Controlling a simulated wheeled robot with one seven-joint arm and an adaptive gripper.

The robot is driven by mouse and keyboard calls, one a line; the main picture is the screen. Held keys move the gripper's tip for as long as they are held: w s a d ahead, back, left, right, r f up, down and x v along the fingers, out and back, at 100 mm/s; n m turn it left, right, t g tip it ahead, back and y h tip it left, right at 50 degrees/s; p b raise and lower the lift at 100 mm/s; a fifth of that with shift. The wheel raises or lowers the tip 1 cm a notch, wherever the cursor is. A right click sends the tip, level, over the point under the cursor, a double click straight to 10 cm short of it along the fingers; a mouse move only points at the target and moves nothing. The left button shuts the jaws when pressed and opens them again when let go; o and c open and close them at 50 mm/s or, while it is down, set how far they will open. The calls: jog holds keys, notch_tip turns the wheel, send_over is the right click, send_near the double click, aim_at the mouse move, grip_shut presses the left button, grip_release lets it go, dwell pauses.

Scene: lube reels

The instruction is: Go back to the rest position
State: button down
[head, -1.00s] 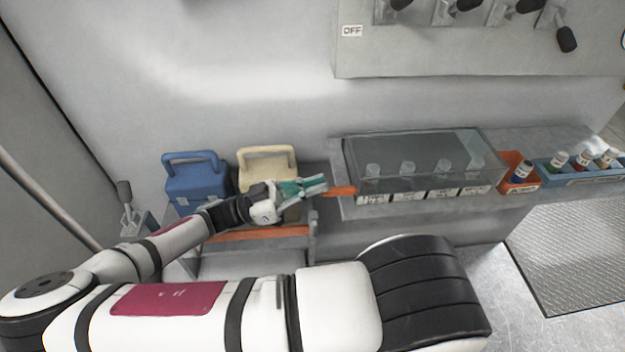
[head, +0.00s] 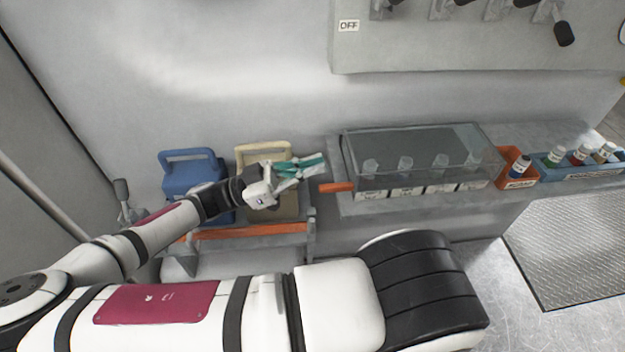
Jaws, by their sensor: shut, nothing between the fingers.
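My gripper (head: 316,165) has teal and light grey fingers and points right. It is shut and empty. In the head view it hangs in front of the cream lube reel box (head: 264,150), hiding much of it, just left of the clear case (head: 415,150). A blue box (head: 190,172) with a top handle stands left of the cream one, partly behind my arm.
Both boxes stand on a shelf with an orange front edge (head: 250,231). An orange handle (head: 336,187) sticks out left of the case. An orange bin (head: 516,168) and a blue bin (head: 575,168) hold small bottles. A lever (head: 123,190) stands at left.

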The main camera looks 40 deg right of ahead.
notch_tip(320, 180, up, 5)
jog(key=shift+r, duration=0.1)
dwell(0.3)
jog(key=s+a+f+n+t+y+p, duration=0.35)
jog(key=s+n+y, duration=0.45)
jog(key=n+y, duration=0.4)
jog(key=s+a+r+n+t+y+p, duration=0.1)
jog(key=s+a+r+n+t+y, duration=0.1)
jog(key=r+n+t, duration=0.4)
jog(key=s+a+r+n+t+y+p, duration=0.1)
jog(key=a+r+n+t, duration=0.4)
jog(key=r, duration=0.9)
jog(key=s+n+t+y, duration=0.1)
jog(key=n+t+y, duration=0.1)
jog(key=shift+r+y+p, duration=0.15)
jog(key=shift+y+p, duration=0.15)
jog(key=shift+y, duration=0.1)
